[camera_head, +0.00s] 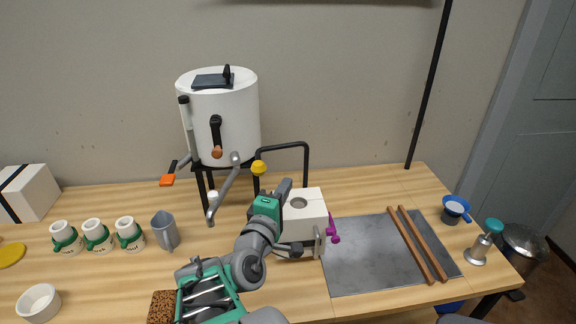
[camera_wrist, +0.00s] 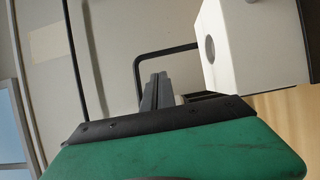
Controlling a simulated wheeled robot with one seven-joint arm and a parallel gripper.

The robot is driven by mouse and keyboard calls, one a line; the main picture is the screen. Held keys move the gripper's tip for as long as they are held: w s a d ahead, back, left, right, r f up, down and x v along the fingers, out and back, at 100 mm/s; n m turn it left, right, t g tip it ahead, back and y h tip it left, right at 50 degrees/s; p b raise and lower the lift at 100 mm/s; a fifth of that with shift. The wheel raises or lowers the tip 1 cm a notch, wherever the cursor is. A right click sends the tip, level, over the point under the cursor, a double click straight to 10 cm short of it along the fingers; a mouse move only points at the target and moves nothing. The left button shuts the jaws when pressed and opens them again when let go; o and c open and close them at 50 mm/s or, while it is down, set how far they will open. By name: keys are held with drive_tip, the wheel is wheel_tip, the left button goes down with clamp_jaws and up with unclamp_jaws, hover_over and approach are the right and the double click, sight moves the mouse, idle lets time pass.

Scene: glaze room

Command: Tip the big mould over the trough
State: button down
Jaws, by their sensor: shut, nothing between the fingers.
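The big mould is a white block (camera_head: 308,207) with a round hole in its top, standing on the table right of my gripper. It also fills the upper right of the wrist view (camera_wrist: 260,45). My gripper (camera_head: 284,186) is shut and empty, close beside the mould's left side. Its grey fingertips (camera_wrist: 155,90) show close together in the wrist view, apart from the block as far as I can tell. A purple knob (camera_head: 334,234) sits at the mould's right. A black bent tube (camera_head: 283,146) rises behind the mould. I cannot make out a trough with certainty.
A white tank (camera_head: 230,125) on a black stand is behind my arm, with levers and a spout. A grey board (camera_head: 360,265) with two wooden sticks (camera_head: 420,245) lies right. Three cups (camera_head: 97,236), a metal jug (camera_head: 165,230) and a white bowl (camera_head: 38,303) stand left.

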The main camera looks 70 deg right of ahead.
drive_tip(key=shift+w, duration=0.15)
drive_tip(key=shift+d, duration=0.3)
drive_tip(key=d+p, duration=0.2)
drive_tip(key=d, duration=0.7)
drive_tip(key=shift+w+d, duration=0.15)
drive_tip(key=shift+w, duration=0.05)
drive_tip(key=shift+s, duration=0.15)
